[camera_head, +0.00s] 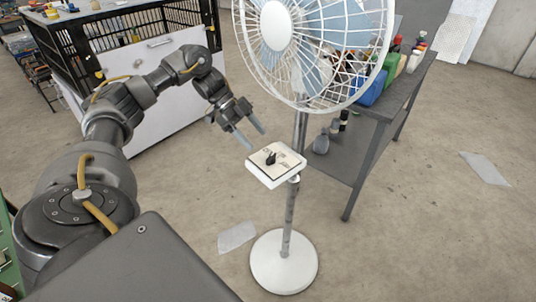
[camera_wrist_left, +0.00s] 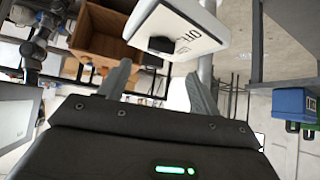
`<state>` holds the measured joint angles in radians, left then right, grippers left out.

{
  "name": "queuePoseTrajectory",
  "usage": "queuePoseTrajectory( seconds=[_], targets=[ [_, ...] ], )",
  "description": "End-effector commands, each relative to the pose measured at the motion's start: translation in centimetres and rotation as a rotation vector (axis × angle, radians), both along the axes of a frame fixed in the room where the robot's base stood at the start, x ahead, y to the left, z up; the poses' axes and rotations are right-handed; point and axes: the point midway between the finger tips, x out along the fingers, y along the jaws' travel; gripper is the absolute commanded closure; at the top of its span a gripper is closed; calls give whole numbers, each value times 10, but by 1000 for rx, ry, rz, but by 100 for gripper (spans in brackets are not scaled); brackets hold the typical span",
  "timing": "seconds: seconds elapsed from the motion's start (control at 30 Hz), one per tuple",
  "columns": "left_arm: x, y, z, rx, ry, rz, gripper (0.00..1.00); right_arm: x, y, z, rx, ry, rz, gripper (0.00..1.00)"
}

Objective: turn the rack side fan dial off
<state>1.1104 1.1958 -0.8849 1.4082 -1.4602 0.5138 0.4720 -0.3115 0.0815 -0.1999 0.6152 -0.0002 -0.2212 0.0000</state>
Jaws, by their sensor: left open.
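The fan dial is a small black knob (camera_head: 270,158) on a white square panel (camera_head: 262,177) fixed to the pole of a white standing fan (camera_head: 284,262). My left gripper (camera_head: 257,139) is open and empty, just left of and behind the panel, apart from the knob. In the left wrist view the black knob (camera_wrist_left: 161,45) and the panel (camera_wrist_left: 199,14) with dark lettering show beyond the open fingers (camera_wrist_left: 160,74). Which mark the knob points to cannot be made out. My right gripper is not in view.
The white fan cage (camera_head: 345,60) stands above the panel. A grey table (camera_head: 390,105) with bottles and a blue container (camera_head: 373,88) is behind right. A black-framed bench with a white panel (camera_head: 155,85) is behind my left arm. Paper sheets (camera_head: 237,237) lie on the mostly open floor.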

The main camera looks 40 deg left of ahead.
Motion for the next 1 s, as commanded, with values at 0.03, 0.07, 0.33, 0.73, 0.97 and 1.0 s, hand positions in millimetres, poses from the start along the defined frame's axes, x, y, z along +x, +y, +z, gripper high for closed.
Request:
queuePoseTrajectory(
  seconds=[0.03,0.07,0.33,0.73,0.97,1.0],
  targets=[
    [1,-8,-11,-2,5,-4,36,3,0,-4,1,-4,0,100],
    [1,-11,-15,-3,4,-4,36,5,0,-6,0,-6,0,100],
    [8,-40,-40,-1,3,1,36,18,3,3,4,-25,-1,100],
    [12,-50,-52,0,0,3,36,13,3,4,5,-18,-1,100],
    [12,-50,-52,0,0,3,55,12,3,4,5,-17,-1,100],
    [12,-50,-52,0,1,2,60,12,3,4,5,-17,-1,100]
  ],
)
